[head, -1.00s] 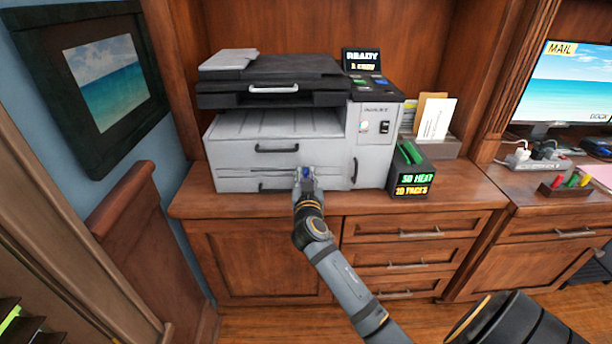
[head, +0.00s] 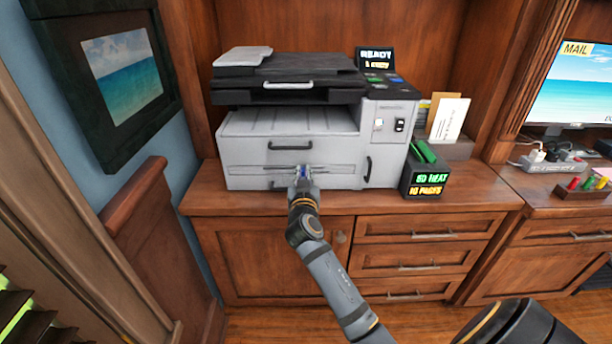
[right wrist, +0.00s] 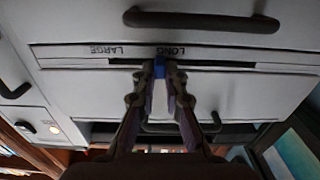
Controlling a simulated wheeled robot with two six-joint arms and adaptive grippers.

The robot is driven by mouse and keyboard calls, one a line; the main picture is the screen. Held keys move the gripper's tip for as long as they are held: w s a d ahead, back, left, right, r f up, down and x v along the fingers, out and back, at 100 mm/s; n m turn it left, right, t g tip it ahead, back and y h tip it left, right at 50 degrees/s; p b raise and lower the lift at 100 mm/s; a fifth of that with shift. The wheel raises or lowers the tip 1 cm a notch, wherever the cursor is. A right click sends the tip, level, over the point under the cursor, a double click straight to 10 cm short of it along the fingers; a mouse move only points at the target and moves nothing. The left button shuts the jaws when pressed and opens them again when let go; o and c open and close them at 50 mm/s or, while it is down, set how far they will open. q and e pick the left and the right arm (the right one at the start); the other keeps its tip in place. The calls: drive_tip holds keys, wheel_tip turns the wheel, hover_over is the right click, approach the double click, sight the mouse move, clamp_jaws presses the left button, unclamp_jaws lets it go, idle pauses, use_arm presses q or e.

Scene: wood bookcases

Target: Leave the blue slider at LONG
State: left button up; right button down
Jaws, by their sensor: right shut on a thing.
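The blue slider (right wrist: 159,68) sits in a dark horizontal slot on the printer (head: 290,122) front. In the right wrist view, where the print is upside down, it is beside the LONG label (right wrist: 172,50), at that label's end nearer LARGE. The LARGE label (right wrist: 106,49) is farther left there. My right gripper (right wrist: 160,72) is shut on the slider, its fingertips on both sides of it. In the head view the right gripper (head: 303,170) is at the lower printer front and mostly hides the slider. My left gripper is not in view.
A drawer handle (right wrist: 200,20) runs close by the slot. Below is the wooden cabinet (head: 265,255); a framed picture (head: 122,75) hangs at left.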

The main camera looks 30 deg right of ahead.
drive_tip(key=shift+s+d, duration=0.1)
drive_tip(key=c, duration=1.4)
unclamp_jaws()
drive_tip(key=v, duration=0.7)
drive_tip(key=shift+a, duration=0.2)
drive_tip(key=shift+s, duration=0.15)
